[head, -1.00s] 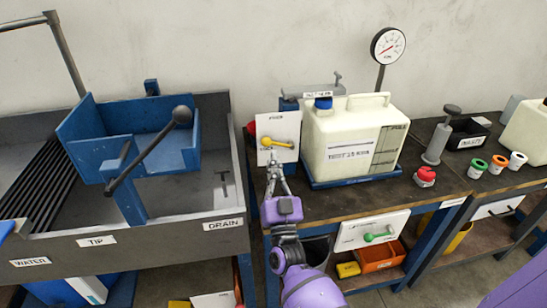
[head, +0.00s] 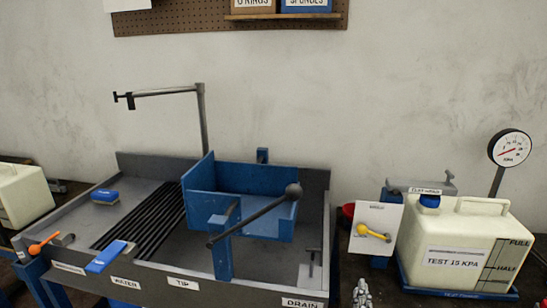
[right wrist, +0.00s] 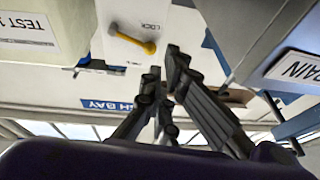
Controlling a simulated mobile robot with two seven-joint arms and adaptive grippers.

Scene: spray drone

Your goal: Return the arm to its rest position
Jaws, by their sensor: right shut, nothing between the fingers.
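My right gripper (head: 362,290) shows only at its tip, at the bottom edge of the head view, below the white panel (head: 377,228) with the yellow lever (head: 372,232). In the right wrist view the right gripper's fingers (right wrist: 165,75) are together with nothing between them. The yellow lever (right wrist: 132,38) on its panel lies beyond the fingertips, apart from them. The rest of my right arm is out of the head view. My left gripper is not in view.
The grey sink (head: 318,255) with a blue tipping cradle (head: 255,200) and its dark lever stands left of the gripper. A white tank (head: 460,240) stands right, with a pressure gauge (head: 509,148) behind. An orange-handled valve (head: 42,244) is far left.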

